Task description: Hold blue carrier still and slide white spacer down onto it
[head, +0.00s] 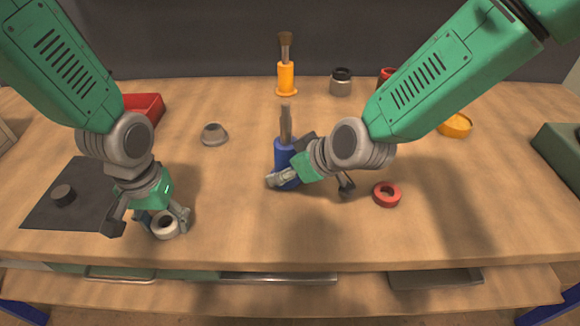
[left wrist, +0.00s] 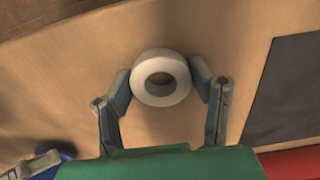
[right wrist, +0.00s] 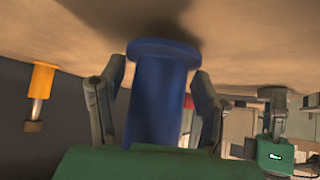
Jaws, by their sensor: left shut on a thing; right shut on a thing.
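The blue carrier (head: 285,152) stands upright near the middle of the table, with a grey-brown rod rising from its top. My right gripper (head: 308,184) is shut on the carrier's body, with one finger on each side of it in the right wrist view (right wrist: 160,95). The white spacer (head: 165,226) is a thick ring near the table's front left. My left gripper (head: 150,222) is shut on the spacer, its fingers at opposite sides of the ring in the left wrist view (left wrist: 162,90). The spacer is well apart from the carrier. Whether it touches the table is unclear.
A red ring (head: 387,194) lies right of the carrier. An orange carrier (head: 286,78) with a rod and a dark-topped jar (head: 341,82) stand behind. A dark mat (head: 50,205) bears a black disc. Table is clear between the grippers.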

